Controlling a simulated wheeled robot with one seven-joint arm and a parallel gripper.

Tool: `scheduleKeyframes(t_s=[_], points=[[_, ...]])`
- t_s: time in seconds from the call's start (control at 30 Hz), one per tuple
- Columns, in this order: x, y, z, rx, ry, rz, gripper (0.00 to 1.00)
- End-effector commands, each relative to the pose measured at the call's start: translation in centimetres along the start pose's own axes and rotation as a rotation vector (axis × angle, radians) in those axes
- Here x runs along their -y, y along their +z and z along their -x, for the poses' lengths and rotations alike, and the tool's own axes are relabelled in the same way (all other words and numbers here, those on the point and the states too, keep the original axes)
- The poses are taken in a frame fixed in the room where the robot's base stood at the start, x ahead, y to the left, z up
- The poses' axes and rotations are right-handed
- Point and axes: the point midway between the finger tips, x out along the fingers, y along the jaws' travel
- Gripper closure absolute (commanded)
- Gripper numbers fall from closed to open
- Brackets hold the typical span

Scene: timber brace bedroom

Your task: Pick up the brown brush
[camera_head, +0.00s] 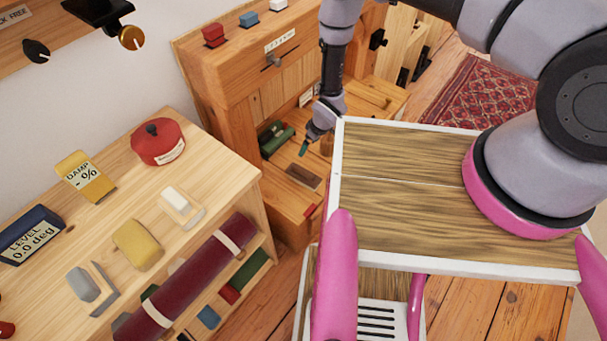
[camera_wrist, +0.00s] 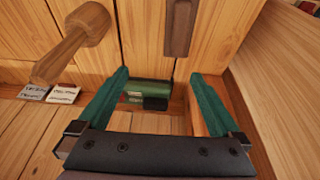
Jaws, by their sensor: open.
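A dark brown block (camera_head: 303,176), which looks like the brown brush, lies on the wooden desk surface (camera_head: 283,193) beyond my tray. My gripper (camera_head: 304,148) is just above and behind it in the head view, with a gap between them. In the wrist view my gripper (camera_wrist: 160,75) is open, its two teal fingers apart with nothing gripped. A dark brown bar (camera_wrist: 180,28) shows past the fingertips; I cannot tell whether it is the same brush. A green and black object (camera_wrist: 148,93) shows between the fingers, farther off.
Green items (camera_head: 275,138) lie left of my gripper. A wooden peg-like piece (camera_wrist: 75,45) and small labels (camera_wrist: 62,95) are at the wrist view's left. A workbench (camera_head: 225,175) with a red tin (camera_head: 158,141) stands at left. A wooden panel (camera_wrist: 285,70) rises at right.

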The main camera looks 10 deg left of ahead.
Motion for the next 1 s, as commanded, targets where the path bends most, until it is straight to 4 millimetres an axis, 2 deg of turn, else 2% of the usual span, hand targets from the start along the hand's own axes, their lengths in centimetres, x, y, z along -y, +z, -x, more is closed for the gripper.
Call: scheduleKeyframes(t_s=[0.03, 0.1, 0.23, 0.5, 0.73, 1.0], points=[[1.2, 1.4, -1.4, 0.006, -0.013, 0.021, 0.00], [2.2, 2.6, -2.6, 0.007, -0.024, 0.041, 0.00], [3.1, 3.8, -4.1, 0.008, -0.034, 0.057, 0.00], [3.3, 3.9, -8.2, 0.008, -0.035, 0.058, 0.00], [3.4, 4.0, -10.0, 0.008, -0.035, 0.058, 0.00], [3.5, 4.2, -13.7, 0.008, -0.035, 0.057, 0.00]])
